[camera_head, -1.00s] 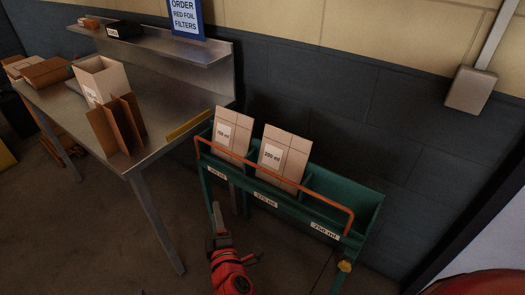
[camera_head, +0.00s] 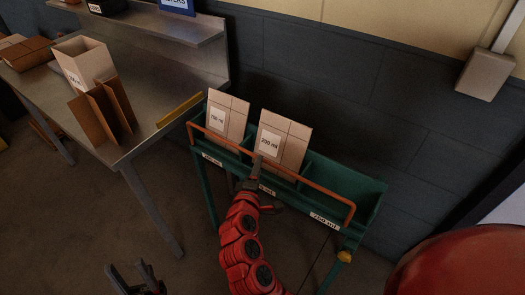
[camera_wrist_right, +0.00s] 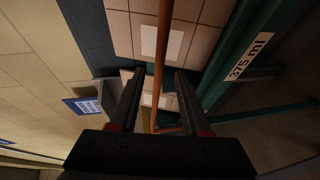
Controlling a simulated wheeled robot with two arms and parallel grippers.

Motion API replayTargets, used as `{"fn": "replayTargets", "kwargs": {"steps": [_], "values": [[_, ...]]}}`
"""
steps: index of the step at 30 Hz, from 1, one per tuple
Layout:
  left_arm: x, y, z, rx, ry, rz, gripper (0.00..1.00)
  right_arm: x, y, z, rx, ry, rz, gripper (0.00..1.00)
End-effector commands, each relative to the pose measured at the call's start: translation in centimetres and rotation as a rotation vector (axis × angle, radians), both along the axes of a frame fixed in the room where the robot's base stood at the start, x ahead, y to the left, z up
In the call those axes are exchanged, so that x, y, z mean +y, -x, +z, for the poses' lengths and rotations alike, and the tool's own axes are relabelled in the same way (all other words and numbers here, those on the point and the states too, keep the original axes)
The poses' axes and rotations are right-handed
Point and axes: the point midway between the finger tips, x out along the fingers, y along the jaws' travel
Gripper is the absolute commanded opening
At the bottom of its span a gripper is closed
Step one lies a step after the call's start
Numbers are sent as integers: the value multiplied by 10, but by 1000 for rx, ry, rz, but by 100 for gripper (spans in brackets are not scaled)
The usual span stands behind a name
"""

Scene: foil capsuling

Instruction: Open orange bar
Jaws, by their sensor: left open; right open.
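The orange bar (camera_head: 318,186) runs across the front of the green rack (camera_head: 345,185), over its compartments. My right gripper (camera_head: 258,163) is open at the middle of the bar. In the right wrist view the orange bar (camera_wrist_right: 163,45) runs between the two spread fingers of the right gripper (camera_wrist_right: 158,76); I cannot tell whether they touch it. My left gripper (camera_head: 132,278) is open and empty at the bottom left, low and far from the bar.
Two flat cartons, one (camera_head: 227,115) at left and one (camera_head: 284,138) in the middle, stand in the rack; its right compartment looks empty. A yellow piece (camera_head: 345,257) sits on the rack's right side. A metal table (camera_head: 140,125) with an open box (camera_head: 84,62) stands at left.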

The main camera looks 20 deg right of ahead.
Motion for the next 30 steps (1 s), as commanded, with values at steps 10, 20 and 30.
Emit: {"fn": "replayTargets", "kwargs": {"steps": [10, 20, 30], "values": [[0, 0, 10, 0, 0, 0, 50, -33, -58, -11, 0, 0, -4, 47], [0, 0, 11, 0, 0, 0, 50, -38, -70, -14, -1, 0, 1, 47], [0, 0, 11, 0, 0, 0, 50, -38, -69, -14, -1, 0, 1, 9]]}}
